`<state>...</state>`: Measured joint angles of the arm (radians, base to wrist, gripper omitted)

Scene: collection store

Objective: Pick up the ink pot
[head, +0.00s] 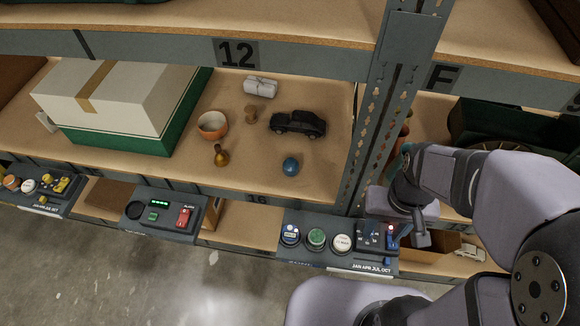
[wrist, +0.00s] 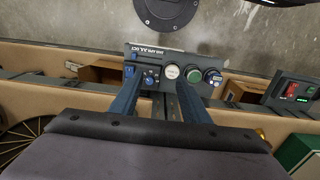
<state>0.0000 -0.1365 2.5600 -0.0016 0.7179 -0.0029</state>
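A small round blue thing (head: 290,166), which looks like the ink pot, sits near the front edge of the shelf in the head view. A brass bottle-like piece (head: 221,156) stands to its left. My gripper (wrist: 158,80) is open and empty; its two blue fingers are apart in the wrist view, over the control panel. In the head view my gripper is to the right of the post, low by the shelf front, clear of the blue thing. I cannot make out the blue thing in the wrist view.
A metal post (head: 383,110) stands between the gripper and these. Button panels (head: 335,243) jut from the front.

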